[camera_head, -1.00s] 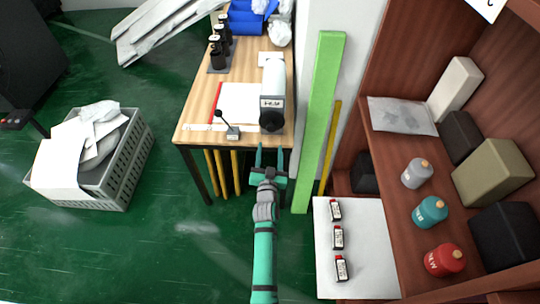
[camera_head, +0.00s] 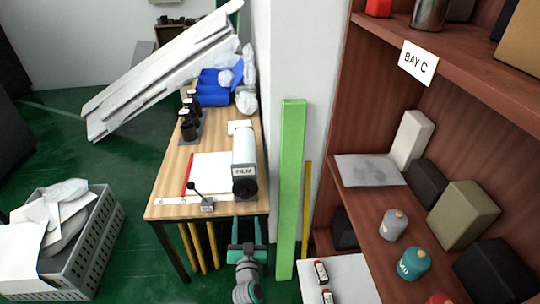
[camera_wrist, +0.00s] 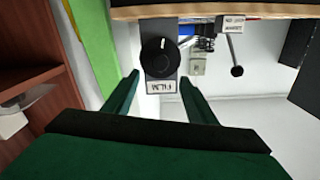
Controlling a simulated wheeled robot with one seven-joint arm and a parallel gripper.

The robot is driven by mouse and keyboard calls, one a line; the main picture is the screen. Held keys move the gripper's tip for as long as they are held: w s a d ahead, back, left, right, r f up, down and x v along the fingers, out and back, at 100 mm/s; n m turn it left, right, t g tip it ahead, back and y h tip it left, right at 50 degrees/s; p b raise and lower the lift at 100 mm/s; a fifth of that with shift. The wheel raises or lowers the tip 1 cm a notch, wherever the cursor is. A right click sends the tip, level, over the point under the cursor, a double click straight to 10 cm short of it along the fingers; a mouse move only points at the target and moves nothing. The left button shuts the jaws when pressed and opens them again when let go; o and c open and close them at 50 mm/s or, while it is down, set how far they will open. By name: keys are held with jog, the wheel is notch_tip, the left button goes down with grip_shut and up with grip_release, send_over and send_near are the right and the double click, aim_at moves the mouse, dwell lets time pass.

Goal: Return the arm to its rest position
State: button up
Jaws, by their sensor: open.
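My gripper (camera_head: 249,232) is teal with two parallel fingers, open and empty, low in front of the wooden table's (camera_head: 213,209) near edge. In the wrist view my gripper (camera_wrist: 160,92) shows its two dark green fingers apart with nothing between them.
A green post (camera_head: 290,190) and yellow bar (camera_head: 307,205) stand right of the table. The shelf (camera_head: 372,220) at right holds canisters and boxes. A grey crate (camera_head: 95,262) stands lower left. Green floor (camera_head: 140,260) lies clear between crate and table.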

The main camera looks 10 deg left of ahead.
jog(key=shift+d, duration=0.1)
jog(key=s+d+f+n+g+h, duration=0.1)
jog(key=s+d+f, duration=0.1)
jog(key=s+d, duration=0.75)
jog(key=s+d+f+n, duration=0.1)
jog(key=s+d+f, duration=0.1)
jog(key=s+d, duration=0.8)
jog(key=s+r+m+h, duration=0.1)
jog(key=s+r, duration=0.2)
jog(key=s, duration=0.6)
jog(key=s+r+m+h, duration=0.1)
jog(key=s+r, duration=0.3)
jog(key=s, duration=0.4)
jog(key=s+r+m+g+h, duration=0.1)
jog(key=s+r, duration=0.3)
jog(key=s, duration=0.5)
jog(key=shift+s+d+h, duration=0.2)
jog(key=shift+s+h, duration=0.1)
jog(key=shift+h, duration=0.2)
